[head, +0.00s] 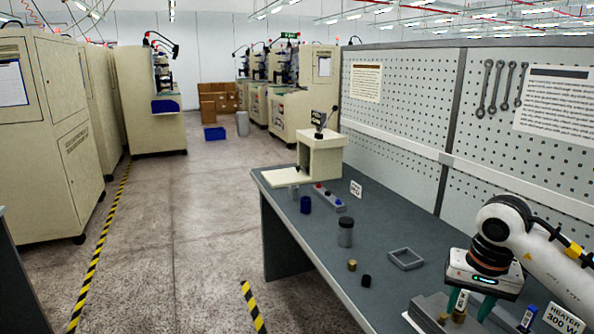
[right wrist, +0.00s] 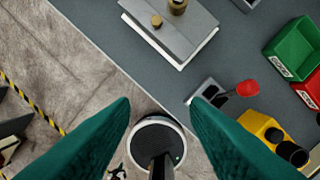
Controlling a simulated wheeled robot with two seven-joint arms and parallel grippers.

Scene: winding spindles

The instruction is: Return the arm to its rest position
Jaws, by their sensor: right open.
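My right gripper (head: 472,305) is at the lower right of the head view, with its teal fingers pointing down over the near end of the grey table (head: 290,208). It is open. In the right wrist view the two teal fingers (right wrist: 160,100) are spread wide, with nothing held between them. A grey block (right wrist: 180,42) with brass pieces (right wrist: 157,21) on it lies beyond the fingertips; in the head view this block (head: 432,308) is partly hidden by the gripper. My left gripper is not in view.
A pegboard (head: 400,105) stands behind. A green bin (right wrist: 292,48), yellow block (right wrist: 262,128) and red-topped tool (right wrist: 248,88) are nearby. Open floor lies left.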

